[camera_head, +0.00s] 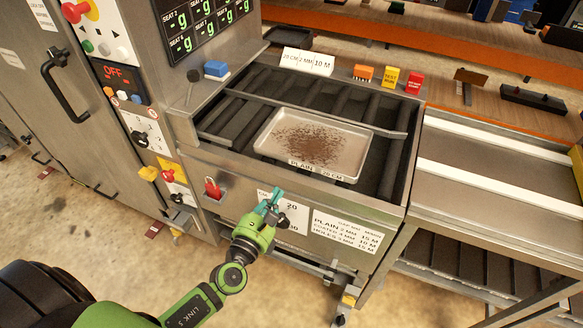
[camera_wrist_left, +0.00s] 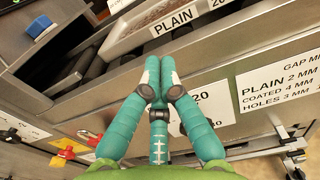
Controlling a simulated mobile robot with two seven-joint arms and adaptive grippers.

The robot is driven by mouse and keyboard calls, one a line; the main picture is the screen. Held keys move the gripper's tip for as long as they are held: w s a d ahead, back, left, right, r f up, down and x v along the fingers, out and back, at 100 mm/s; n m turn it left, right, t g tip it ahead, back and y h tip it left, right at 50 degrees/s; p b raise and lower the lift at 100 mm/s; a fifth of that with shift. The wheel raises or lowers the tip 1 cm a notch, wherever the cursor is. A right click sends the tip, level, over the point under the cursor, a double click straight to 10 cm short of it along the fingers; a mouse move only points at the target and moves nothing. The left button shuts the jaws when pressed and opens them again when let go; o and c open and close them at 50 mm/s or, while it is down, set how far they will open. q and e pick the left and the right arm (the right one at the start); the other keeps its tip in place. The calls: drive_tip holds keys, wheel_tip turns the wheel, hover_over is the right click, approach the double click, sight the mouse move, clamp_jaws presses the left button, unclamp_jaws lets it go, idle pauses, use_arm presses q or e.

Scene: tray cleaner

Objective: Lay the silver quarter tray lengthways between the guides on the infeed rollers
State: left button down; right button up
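The silver quarter tray (camera_head: 345,136) lies on the dark infeed rollers (camera_head: 235,118). It has dark brown crumbs in its middle and a label reading PLAIN on its near rim. Its back edge lies close along the far guide (camera_head: 389,133), and its front edge is by the machine's near side; I cannot tell whether it touches either. The tray's near rim shows in the left wrist view (camera_wrist_left: 140,32). My left gripper (camera_head: 277,194) is in front of the machine's front panel, below the tray and apart from it. Its fingertips meet, with nothing seen between them (camera_wrist_left: 160,60). My right gripper is not in view.
A gap label panel (camera_head: 345,232) is on the front panel. A side table with white rails (camera_head: 490,180) adjoins at right. Knobs line the left panel.

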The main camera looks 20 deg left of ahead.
sight(295, 162)
use_arm(q)
drive_tip(key=w, duration=0.6)
drive_tip(key=w+p, duration=0.1)
drive_tip(key=w, duration=0.2)
drive_tip(key=shift+w+d, duration=0.3)
drive_tip(key=shift+w, duration=0.1)
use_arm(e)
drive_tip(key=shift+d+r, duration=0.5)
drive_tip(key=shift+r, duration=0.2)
use_arm(q)
drive_tip(key=shift+w+b, duration=0.55)
drive_tip(key=shift+w, duration=0.6)
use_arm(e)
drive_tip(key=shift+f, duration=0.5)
